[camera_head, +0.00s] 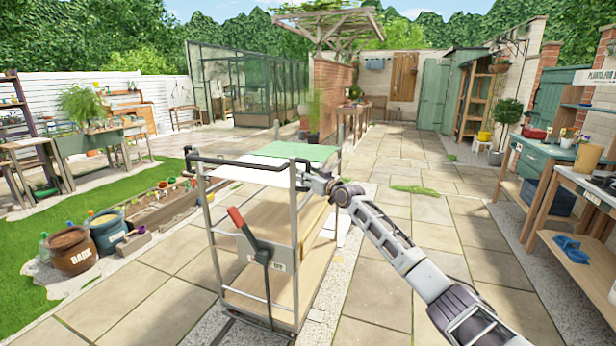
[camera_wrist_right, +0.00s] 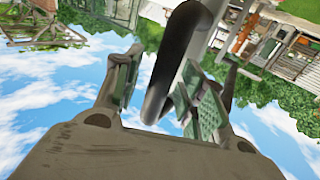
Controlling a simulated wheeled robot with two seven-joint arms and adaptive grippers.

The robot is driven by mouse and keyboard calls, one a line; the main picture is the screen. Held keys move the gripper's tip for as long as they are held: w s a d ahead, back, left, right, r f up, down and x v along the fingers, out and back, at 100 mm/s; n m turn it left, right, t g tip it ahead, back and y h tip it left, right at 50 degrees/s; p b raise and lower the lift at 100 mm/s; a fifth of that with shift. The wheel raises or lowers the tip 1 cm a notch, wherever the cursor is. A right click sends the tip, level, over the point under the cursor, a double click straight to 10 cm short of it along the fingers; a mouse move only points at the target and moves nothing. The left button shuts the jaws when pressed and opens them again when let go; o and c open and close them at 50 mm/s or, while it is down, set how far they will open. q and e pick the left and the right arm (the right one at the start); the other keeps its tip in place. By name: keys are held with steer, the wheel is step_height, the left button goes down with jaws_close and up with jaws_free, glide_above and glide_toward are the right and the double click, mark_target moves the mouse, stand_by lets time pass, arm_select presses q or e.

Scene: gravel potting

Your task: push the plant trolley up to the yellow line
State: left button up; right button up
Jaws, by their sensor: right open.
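The plant trolley (camera_head: 297,228) stands upright on the paving in the centre of the head view. It has a grey metal frame, wooden shelves, a black push handle (camera_head: 240,162) on the near side and a red-tipped lever (camera_head: 236,217). My right gripper (camera_head: 308,182) is at the right end of the handle. In the right wrist view, a black bar (camera_wrist_right: 184,45) of the handle passes between the open fingers of this gripper (camera_wrist_right: 163,88); I cannot tell whether they touch it. My left gripper is not in view. I cannot make out a yellow line.
Paving (camera_head: 420,215) runs clear beyond and right of the trolley. A brick pillar (camera_head: 331,95) stands behind it. Pots, including a brown one (camera_head: 73,252), and a planter (camera_head: 165,208) stand left. A workbench (camera_head: 545,165) lines the right side.

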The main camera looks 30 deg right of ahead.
steer(key=shift+s, duration=0.2)
steer(key=s+d, duration=0.1)
steer(key=s, duration=1)
steer(key=shift+s+d, duration=0.2)
steer(key=shift+s, duration=0.05)
stand_by(0.7)
stand_by(0.4)
